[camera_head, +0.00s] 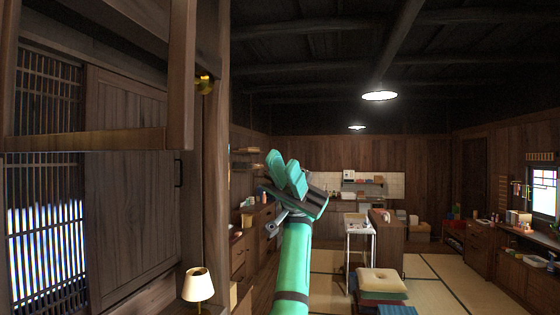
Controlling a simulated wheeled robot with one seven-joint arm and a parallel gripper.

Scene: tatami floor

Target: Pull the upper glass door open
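A wood-framed pane that looks like the upper glass door (182,75) fills the upper left of the head view, close to the camera. The lattice and plank door show through it, and its upper part is cut off by the picture edge. A brass knob (205,84) sits by its right upright. I cannot tell for sure how far this door stands open. My gripper (282,172) is near the picture's middle, right of and below the knob in the picture, and apart from it. Its green fingers point up and appear close together. I see nothing held between them.
A wooden post (221,140) stands right of the knob. A lit lamp (198,285) is at the lower left. A plank door (130,180) with a dark handle is behind the pane. Cushions (384,282) and a small white table (360,226) stand right of my arm on tatami.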

